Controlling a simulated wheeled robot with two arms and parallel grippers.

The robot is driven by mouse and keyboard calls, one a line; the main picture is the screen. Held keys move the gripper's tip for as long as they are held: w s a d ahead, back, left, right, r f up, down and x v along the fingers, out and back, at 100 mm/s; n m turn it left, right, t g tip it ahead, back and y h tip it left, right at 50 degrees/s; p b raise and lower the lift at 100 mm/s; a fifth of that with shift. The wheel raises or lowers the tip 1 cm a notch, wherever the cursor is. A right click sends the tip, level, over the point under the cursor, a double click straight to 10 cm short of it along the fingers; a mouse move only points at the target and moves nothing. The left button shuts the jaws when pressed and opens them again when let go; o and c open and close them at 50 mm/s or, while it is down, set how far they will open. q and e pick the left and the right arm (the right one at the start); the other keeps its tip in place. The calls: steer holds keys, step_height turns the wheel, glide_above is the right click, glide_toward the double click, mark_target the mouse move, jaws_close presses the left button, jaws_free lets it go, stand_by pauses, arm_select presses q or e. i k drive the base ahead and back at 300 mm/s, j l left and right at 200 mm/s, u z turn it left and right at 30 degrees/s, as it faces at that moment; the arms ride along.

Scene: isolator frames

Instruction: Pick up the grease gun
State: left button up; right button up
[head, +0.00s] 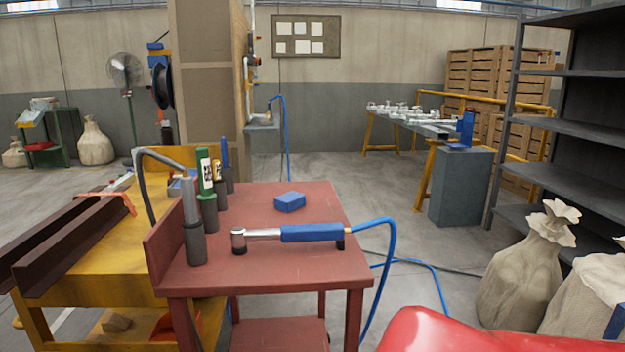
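What looks like the grease gun (190,202) is a grey tube with a dark grey hose arching from its top to the left. It stands upright in a dark cylindrical holder (195,245) at the left edge of the red cart top (290,270). The holder hides its lower part. Neither of my grippers is in view.
More holders beside it carry a green bottle (205,168), a yellow-topped item (217,172) and a blue item (225,152). A blue-handled tool (310,233) with a blue hose and a blue block (290,202) lie on the cart. A yellow bench (120,262) adjoins left; sacks (525,275) stand right.

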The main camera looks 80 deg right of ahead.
mark_target(202, 158)
steer(key=z, duration=1.8)
steer(key=i+l+u, duration=0.1)
steer(key=l, duration=0.3)
steer(key=i+l+u, duration=0.15)
steer(key=l, duration=0.25)
steer(key=k, duration=0.05)
